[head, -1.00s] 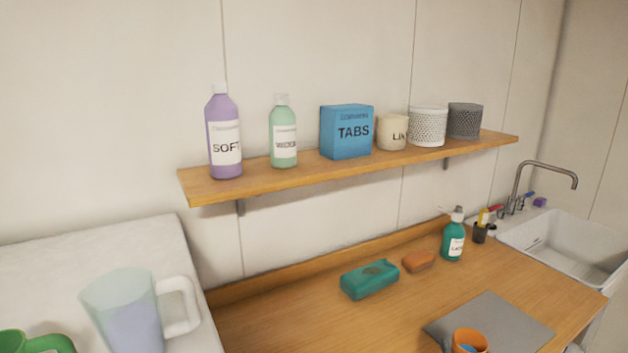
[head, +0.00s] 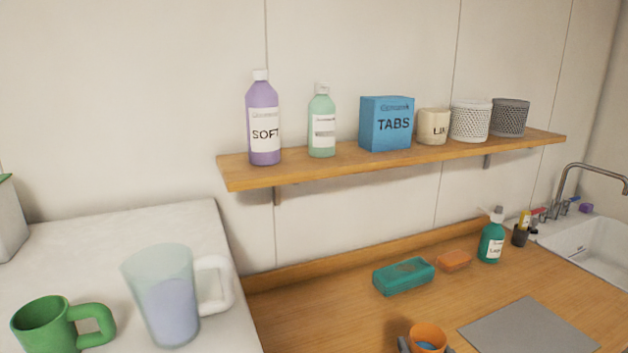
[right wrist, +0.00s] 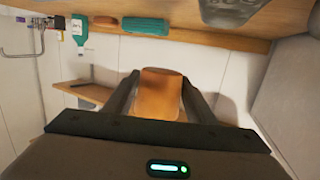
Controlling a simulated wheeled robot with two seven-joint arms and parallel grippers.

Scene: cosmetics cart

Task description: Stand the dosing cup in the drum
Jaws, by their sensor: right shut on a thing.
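The dosing cup is an orange cup (head: 427,333) with something blue inside, at the bottom edge of the head view. My right gripper (head: 425,345) is shut on it, one finger on each side, and the cup looks upright. In the right wrist view the orange cup (right wrist: 161,95) sits between the two fingers (right wrist: 158,100) of the right gripper. The drum is not in view. My left gripper is not in view.
A white top (head: 75,245) at left bears a jug (head: 165,300) and a green mug (head: 45,325). On the wooden counter (head: 300,310) are a teal pack (head: 403,276), an orange bar (head: 454,260), a pump bottle (head: 491,242) and a grey mat (head: 530,328). A shelf (head: 330,165) hangs above.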

